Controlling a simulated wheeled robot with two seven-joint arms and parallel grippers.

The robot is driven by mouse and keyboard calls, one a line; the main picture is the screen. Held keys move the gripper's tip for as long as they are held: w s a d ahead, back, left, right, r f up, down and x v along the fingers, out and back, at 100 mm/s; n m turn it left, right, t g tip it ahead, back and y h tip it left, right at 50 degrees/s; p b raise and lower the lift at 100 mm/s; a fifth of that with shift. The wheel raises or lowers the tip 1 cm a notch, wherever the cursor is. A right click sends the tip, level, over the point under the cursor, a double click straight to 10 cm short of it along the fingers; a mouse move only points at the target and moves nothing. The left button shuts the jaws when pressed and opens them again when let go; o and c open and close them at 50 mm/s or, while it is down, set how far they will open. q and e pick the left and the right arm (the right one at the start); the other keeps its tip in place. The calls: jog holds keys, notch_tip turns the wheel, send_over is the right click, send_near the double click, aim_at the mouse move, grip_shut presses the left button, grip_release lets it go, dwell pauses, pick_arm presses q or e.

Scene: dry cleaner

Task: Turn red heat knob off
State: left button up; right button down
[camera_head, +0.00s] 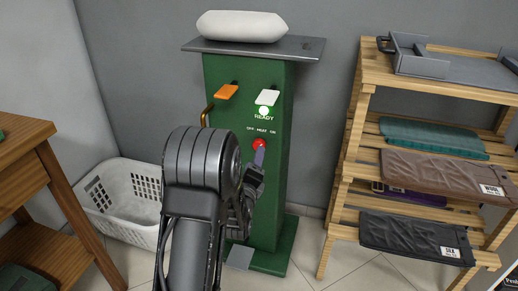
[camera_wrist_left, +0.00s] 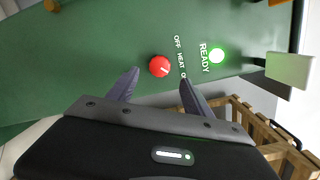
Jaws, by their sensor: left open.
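The red heat knob (camera_head: 259,145) is on the front of the green press stand (camera_head: 277,185), under the printed words OFF, HEAT and ON. In the left wrist view the red knob (camera_wrist_left: 159,66) has a small pale mark that seems to point toward the ON side. My left gripper (camera_head: 257,160) is at the knob in the head view and partly hides the panel below it. In the left wrist view my left gripper (camera_wrist_left: 161,76) is open, its two dark fingers to either side of the knob, with a visible gap on each side. My right gripper is not in view.
A green READY light (camera_wrist_left: 216,56) glows beside the knob. An orange pedal-like lever (camera_head: 226,91), a white lever (camera_head: 267,97) and a brass handle (camera_head: 207,115) are nearby. A wooden rack (camera_head: 372,75) stands right, a white basket (camera_head: 122,185) left.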

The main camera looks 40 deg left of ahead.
aim_at(259, 144)
pick_arm(q)
jog(key=b+x, duration=0.1)
jog(key=x, duration=0.6)
jog(key=shift+w, duration=0.2)
jog(key=shift+a, duration=0.15)
jog(key=shift+c, duration=0.5)
grip_shut()
